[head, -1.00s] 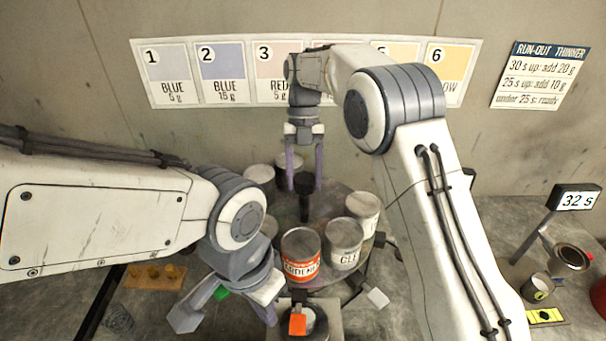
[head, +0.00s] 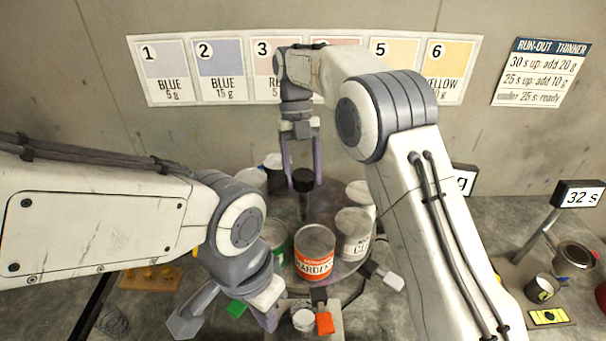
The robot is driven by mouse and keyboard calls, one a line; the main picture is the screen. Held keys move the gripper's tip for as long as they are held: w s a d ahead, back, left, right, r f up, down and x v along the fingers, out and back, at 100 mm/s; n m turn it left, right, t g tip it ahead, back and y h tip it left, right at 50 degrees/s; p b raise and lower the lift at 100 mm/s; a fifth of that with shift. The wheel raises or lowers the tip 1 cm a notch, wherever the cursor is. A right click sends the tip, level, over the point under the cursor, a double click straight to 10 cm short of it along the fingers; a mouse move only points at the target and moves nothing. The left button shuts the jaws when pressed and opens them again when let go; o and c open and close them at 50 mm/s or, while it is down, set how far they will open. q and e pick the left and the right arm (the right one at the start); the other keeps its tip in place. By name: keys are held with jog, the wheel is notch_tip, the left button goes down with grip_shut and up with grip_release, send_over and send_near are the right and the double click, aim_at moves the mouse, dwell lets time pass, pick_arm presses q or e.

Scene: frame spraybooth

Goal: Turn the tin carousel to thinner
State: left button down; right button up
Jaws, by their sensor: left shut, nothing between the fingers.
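The tin carousel (head: 338,284) is a dark round turntable with several tins and coloured tabs around its rim. A red-orange tin (head: 315,253) reading "HARDEN..." faces me. A pale tin (head: 353,236) reading "CL..." stands to its right, and a green-banded tin (head: 272,236) to its left, partly behind my left arm. No thinner label is readable on any tin. My left gripper (head: 268,318) is shut and empty at the carousel's front left.
An orange tab (head: 325,323), a green tab (head: 237,308) and a white tab (head: 393,282) stick out from the carousel. A small pot (head: 305,320) stands at the front. A "32 s" display (head: 578,194) and a cup (head: 541,288) are at right.

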jog(key=shift+o, duration=1.1)
jog(key=shift+r, duration=0.1)
jog(key=shift+w+a+r, duration=0.1)
jog(key=shift+w+r, duration=0.2)
jog(key=shift+r, duration=0.25)
jog(key=p+v, duration=0.1)
jog(key=v, duration=0.2)
jog(key=shift+w+r, duration=0.1)
jog(key=shift+r, duration=0.15)
jog(key=shift+p+v, duration=2.8)
jog(key=shift+p, duration=0.9)
